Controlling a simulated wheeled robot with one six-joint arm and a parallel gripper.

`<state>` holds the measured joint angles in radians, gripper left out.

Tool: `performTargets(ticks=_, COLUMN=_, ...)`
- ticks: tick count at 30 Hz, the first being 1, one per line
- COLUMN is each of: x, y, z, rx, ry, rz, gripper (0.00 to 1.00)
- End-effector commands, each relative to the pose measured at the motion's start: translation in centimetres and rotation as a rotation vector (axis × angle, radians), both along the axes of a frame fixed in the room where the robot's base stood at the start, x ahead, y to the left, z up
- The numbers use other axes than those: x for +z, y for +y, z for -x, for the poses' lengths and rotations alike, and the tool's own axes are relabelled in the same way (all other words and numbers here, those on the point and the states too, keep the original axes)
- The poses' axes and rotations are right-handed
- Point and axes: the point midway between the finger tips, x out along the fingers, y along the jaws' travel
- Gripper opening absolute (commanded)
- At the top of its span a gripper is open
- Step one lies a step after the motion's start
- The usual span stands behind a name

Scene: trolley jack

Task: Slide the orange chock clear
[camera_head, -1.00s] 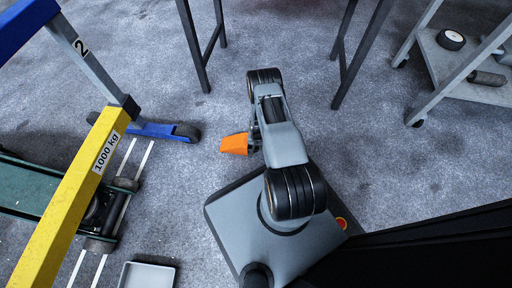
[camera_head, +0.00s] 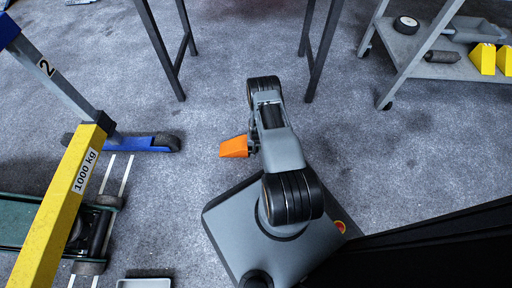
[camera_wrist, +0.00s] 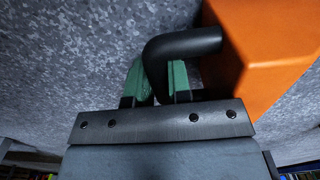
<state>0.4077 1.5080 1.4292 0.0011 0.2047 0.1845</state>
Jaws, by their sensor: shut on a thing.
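The orange chock (camera_head: 234,147) is at the end of my arm in the head view, left of the arm links. In the wrist view its orange body (camera_wrist: 265,50) fills the upper right, with a black bent handle (camera_wrist: 185,44) coming out of its side. My gripper (camera_wrist: 162,82) has green-padded fingers, shut on that black handle. In the head view my gripper (camera_head: 253,146) is small and mostly hidden by the arm. I cannot tell whether the chock touches the floor.
A blue and yellow crane (camera_head: 75,185) marked 1000 kg stands at the left, with a blue leg and wheel (camera_head: 150,142). Table legs (camera_head: 320,50) and a grey trolley (camera_head: 425,65) with yellow chocks (camera_head: 484,58) stand behind.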

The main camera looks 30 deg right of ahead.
Motion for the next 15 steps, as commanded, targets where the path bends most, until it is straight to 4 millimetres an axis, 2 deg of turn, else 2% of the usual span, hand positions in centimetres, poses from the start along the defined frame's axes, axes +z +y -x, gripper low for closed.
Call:
performTargets(ticks=14, x=-0.01, y=0.22, z=-0.19, rx=0.013, ry=0.0, rz=0.0, gripper=0.0)
performTargets(ticks=15, x=-0.01, y=0.23, z=-0.19, rx=0.013, ry=0.0, rz=0.0, gripper=0.21)
